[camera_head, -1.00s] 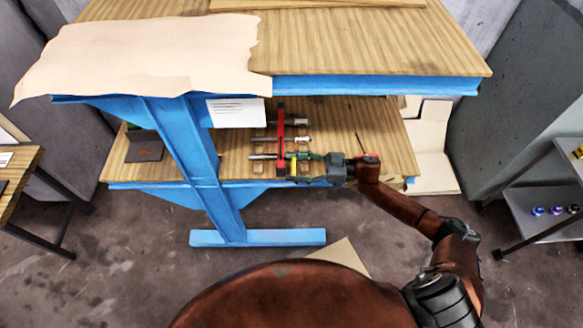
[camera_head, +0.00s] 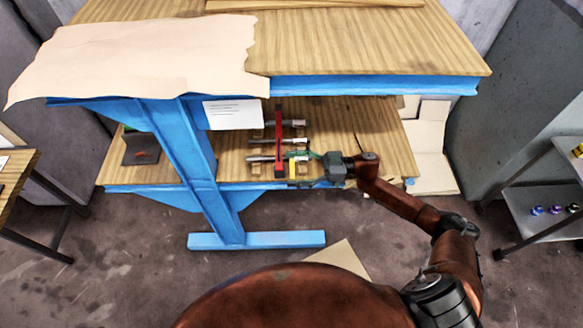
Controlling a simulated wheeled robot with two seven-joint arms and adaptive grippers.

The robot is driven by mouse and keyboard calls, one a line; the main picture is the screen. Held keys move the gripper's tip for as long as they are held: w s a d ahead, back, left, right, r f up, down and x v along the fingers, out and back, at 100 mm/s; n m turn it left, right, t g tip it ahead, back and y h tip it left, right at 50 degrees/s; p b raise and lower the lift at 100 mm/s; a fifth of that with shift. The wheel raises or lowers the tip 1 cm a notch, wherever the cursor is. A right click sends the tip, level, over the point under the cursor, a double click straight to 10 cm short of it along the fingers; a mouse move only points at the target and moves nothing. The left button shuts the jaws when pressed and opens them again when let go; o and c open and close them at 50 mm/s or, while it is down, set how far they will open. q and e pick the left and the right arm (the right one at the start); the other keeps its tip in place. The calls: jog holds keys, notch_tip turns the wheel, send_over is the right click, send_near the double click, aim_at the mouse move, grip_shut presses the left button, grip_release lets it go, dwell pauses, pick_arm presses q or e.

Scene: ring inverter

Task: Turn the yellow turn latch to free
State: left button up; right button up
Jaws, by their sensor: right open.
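The yellow turn latch (camera_head: 292,168) shows as a small yellow patch by the lower end of an upright red bar (camera_head: 279,135), on the lower shelf of the blue workbench. My right gripper (camera_head: 301,169) reaches in from the right, with its fingers open and pointing left. The fingers are around or right beside the yellow latch and partly cover it; I cannot tell whether they touch it. The latch's exact angle is too small to read. My left gripper is not in view.
Metal rods (camera_head: 265,158) lie crosswise at the red bar. The wooden lower shelf (camera_head: 385,130) is clear to the right. A white paper (camera_head: 234,114) hangs above the shelf.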

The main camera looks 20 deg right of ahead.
jog(key=v, duration=1.2)
jog(key=shift+s+a, duration=0.1)
jog(key=shift+a, duration=0.05)
dwell(0.4)
